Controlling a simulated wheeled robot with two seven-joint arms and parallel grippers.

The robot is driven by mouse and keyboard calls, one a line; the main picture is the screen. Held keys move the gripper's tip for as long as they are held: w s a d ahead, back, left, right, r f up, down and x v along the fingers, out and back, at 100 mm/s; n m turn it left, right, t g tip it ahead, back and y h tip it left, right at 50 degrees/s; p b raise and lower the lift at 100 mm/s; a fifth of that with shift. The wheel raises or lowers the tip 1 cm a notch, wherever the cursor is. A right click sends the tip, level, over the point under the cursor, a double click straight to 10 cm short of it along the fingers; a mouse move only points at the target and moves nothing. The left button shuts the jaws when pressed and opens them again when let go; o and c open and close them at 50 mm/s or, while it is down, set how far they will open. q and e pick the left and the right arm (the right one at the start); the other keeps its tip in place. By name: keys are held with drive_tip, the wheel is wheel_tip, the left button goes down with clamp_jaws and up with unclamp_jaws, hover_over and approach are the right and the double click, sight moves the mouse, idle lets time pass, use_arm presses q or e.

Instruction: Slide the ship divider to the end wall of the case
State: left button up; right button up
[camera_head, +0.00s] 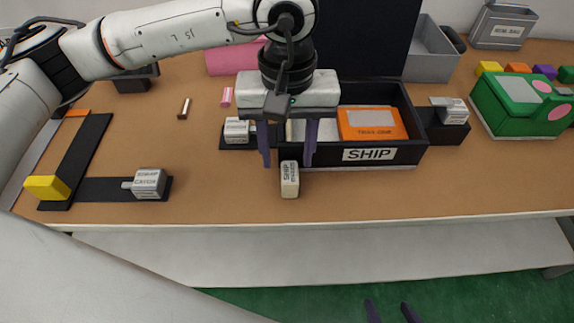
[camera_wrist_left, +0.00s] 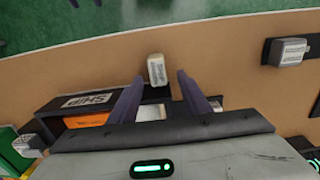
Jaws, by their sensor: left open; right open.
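The black open case (camera_head: 405,153) has a SHIP label on its front and stands on the table right of my left gripper (camera_head: 288,158). A cream block with a SHIP label (camera_head: 289,180), apparently the divider's handle, stands in front of the case's left end. It also shows in the left wrist view (camera_wrist_left: 157,70), between and just beyond the open fingertips. My left gripper is open and empty, pointing down above the block. My arm hides the case's left part. My right gripper (camera_head: 392,312) is open at the bottom edge, away from the table.
An orange box (camera_head: 372,123) and a pale piece (camera_head: 326,129) lie inside the case. Lever fixtures with grey blocks stand left (camera_head: 237,130) and right (camera_head: 450,112) of it. A green case (camera_head: 520,105) is far right. The table front is mostly clear.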

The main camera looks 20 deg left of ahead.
use_arm(q)
wheel_tip(320, 180, up, 4)
drive_tip(key=shift+f, duration=0.15)
drive_tip(key=shift+r, duration=0.25)
